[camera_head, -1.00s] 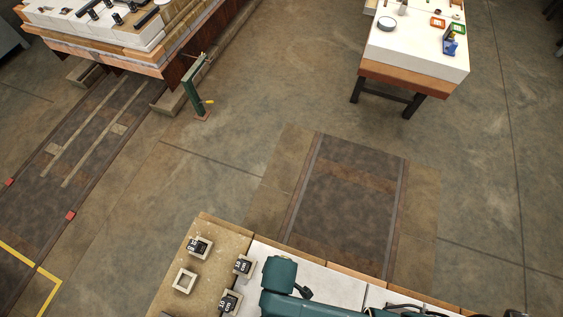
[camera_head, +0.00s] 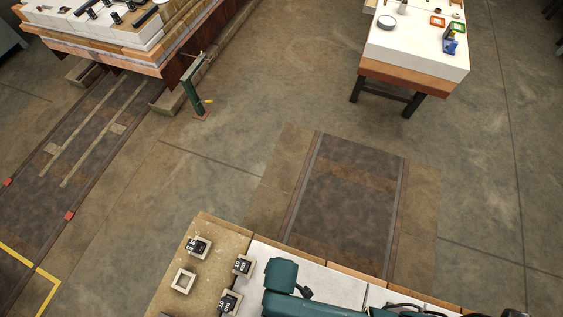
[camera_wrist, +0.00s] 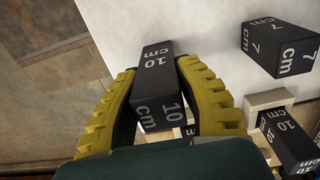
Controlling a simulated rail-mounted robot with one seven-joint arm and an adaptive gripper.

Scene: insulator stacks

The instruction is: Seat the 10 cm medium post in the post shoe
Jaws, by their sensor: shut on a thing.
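My gripper (camera_wrist: 160,72) is shut on a dark rectangular post (camera_wrist: 155,62) marked "10 cm" in white, held between the yellow padded fingers in the wrist view. The post's far end is over a white surface. Another dark post marked "10 cm" (camera_wrist: 288,140) is at the right edge by a beige square frame (camera_wrist: 268,98). In the head view, an empty square shoe (camera_head: 183,281) is on the tan board, near framed dark posts (camera_head: 199,247). I cannot tell which shoe is the post shoe. My gripper is not visible in the head view.
A dark post marked "7 cm" (camera_wrist: 278,47) is at the upper right of the wrist view. The tan board (camera_head: 215,228) ends at the bench's left side. A white table (camera_head: 410,57) is far off across open floor.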

